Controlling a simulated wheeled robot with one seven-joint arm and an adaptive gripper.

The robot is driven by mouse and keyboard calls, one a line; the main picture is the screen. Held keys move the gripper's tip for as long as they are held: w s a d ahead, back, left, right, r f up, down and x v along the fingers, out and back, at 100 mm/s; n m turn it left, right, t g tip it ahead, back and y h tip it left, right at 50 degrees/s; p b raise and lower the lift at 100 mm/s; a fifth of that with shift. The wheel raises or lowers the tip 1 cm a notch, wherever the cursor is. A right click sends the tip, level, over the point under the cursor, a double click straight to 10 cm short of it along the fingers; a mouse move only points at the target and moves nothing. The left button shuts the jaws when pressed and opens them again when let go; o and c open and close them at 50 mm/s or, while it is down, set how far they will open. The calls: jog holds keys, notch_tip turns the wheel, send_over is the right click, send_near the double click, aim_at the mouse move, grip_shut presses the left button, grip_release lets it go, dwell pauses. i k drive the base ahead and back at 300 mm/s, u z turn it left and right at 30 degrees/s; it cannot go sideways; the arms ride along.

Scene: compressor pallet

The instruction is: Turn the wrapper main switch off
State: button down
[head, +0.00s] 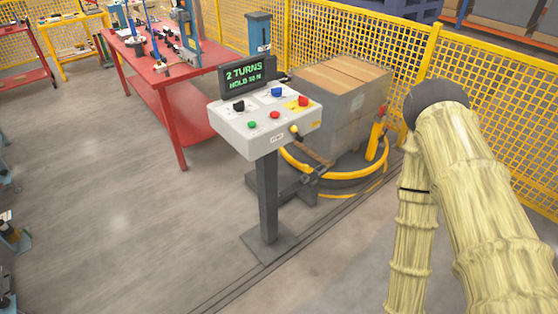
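A light grey control box (262,139) stands on a dark post. On its sloped top are a black knob (238,106), a blue knob (277,92) and a red knob (303,101) on a yellow plate. The red knob on yellow looks like a main switch, but its label and setting are too small to read. A green button (252,125) and a red button (275,115) sit lower. A small yellow knob (294,129) is on the front edge. My arm, in a pale yellow sleeve, bends at the right, apart from the box. My gripper is out of view.
A display (244,75) above the box reads "2 TURNS HOLD 10 N". Behind stands a wrapped carton load (345,118) inside a yellow ring (376,162). A red table (174,92) is at back left, yellow mesh fencing (330,40) behind. Floor at left front is clear.

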aim_at(303, 102)
jog(key=z, duration=0.55)
jog(key=k, duration=1.25)
jog(key=z, duration=0.75)
jog(key=i, duration=2.55)
jog(key=u, duration=1.05)
jog(key=i, duration=0.9)
jog(key=u, duration=1.35)
jog(key=i, duration=0.4)
jog(key=u, duration=1.2)
jog(key=k, duration=1.2)
jog(key=z, duration=0.1)
